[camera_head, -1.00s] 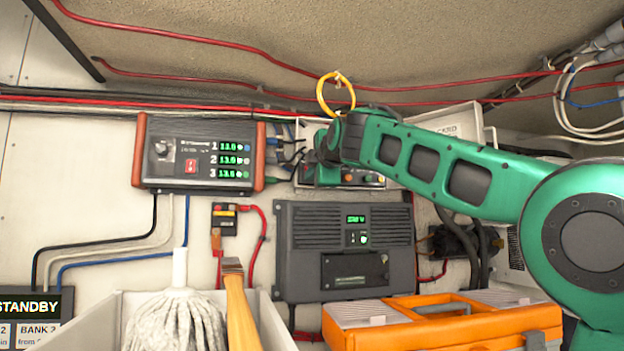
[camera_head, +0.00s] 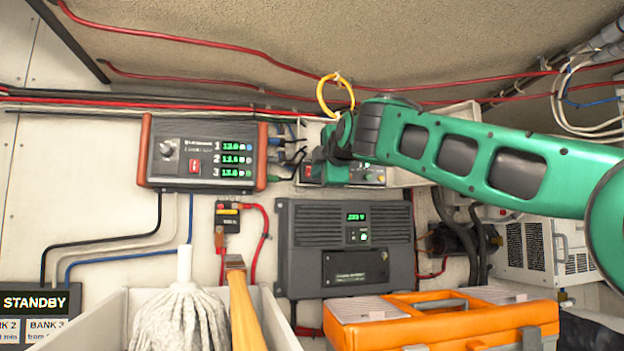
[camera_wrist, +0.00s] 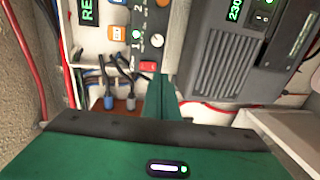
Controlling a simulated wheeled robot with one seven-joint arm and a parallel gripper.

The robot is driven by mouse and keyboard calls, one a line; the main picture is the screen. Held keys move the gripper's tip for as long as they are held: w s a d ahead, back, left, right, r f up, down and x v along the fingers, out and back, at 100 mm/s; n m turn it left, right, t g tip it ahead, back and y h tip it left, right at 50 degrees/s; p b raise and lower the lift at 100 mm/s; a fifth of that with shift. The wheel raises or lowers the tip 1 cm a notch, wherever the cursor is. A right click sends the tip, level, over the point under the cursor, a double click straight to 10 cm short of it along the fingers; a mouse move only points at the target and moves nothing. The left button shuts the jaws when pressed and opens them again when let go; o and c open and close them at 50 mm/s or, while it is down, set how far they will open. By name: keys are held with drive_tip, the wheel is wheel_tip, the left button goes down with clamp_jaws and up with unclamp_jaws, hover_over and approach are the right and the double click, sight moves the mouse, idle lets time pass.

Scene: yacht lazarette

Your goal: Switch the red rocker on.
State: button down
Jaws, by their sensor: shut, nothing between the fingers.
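A small control panel (camera_head: 375,176) with lamps and buttons sits in a white open box on the wall, partly hidden by my arm. A red rocker (camera_wrist: 149,66) shows at its end in the wrist view; in the head view a bit of red (camera_head: 308,171) shows at the panel's left end. My gripper (camera_wrist: 160,79) is shut and empty, its green fingertips right beside this rocker; I cannot tell whether they touch it. The rocker's position is too small to read. Another red switch (camera_head: 192,167) is on the grey charger (camera_head: 215,184) with orange ends, left of my gripper.
A dark grey inverter (camera_head: 310,260) hangs below the panel. Cables with plugs (camera_wrist: 110,102) run close to my fingers. A yellow ring (camera_head: 325,95) hangs above. An orange toolbox (camera_head: 430,325) and a white bin (camera_head: 110,310) with a mop (camera_head: 180,315) stand in front.

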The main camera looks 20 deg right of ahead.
drive_tip(key=s+f, duration=0.1)
drive_tip(key=s, duration=0.7)
drive_tip(key=shift+s+f, duration=0.15)
drive_tip(key=shift+s, duration=0.05)
drive_tip(key=shift+d, duration=0.1)
